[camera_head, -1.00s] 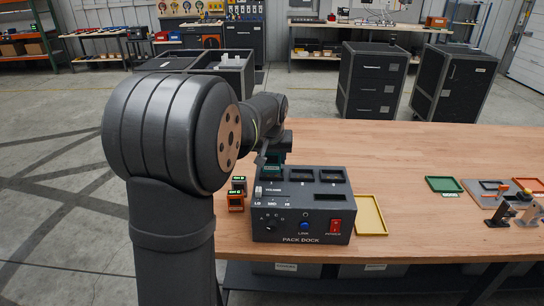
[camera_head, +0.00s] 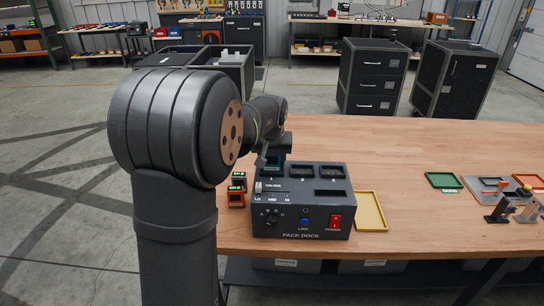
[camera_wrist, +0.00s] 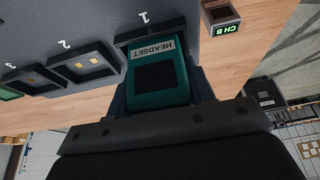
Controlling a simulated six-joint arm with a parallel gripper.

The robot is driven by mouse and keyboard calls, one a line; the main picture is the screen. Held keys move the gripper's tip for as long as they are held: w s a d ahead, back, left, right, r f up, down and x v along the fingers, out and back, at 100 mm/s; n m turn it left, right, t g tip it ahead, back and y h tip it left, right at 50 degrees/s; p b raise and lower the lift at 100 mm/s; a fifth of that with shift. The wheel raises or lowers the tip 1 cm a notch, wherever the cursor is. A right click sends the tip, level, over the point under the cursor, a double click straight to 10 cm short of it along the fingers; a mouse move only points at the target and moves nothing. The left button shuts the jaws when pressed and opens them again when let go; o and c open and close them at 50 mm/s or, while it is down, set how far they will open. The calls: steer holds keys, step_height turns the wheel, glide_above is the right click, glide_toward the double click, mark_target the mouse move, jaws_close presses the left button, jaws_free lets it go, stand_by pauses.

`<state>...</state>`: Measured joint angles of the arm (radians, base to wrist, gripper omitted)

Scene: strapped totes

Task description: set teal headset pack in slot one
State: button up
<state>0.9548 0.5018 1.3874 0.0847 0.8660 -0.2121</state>
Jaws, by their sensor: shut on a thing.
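The teal headset pack (camera_wrist: 160,80), with a white HEADSET label and a dark panel, is between the fingers of my gripper (camera_wrist: 160,95) in the wrist view. My gripper is shut on it. The pack's far end meets the dark frame of slot one (camera_wrist: 150,32), marked 1; how deep it sits is hidden. In the head view, the teal pack (camera_head: 274,162) and my gripper (camera_head: 275,152) are over the back left of the grey pack dock (camera_head: 302,225). My arm partly covers them.
Slot two (camera_wrist: 85,63) is beside slot one. Two small packs with green displays, one orange (camera_head: 236,199) and one behind it (camera_head: 238,180), stand left of the dock. A yellow tray (camera_head: 371,212) is to its right. A green tray (camera_head: 443,181) lies farther right, with clear table between.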

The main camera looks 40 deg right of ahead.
steer(key=o, duration=1.6)
steer(key=shift+c, duration=0.2)
steer(key=shift+r, duration=4.5)
steer(key=shift+f, duration=3.8)
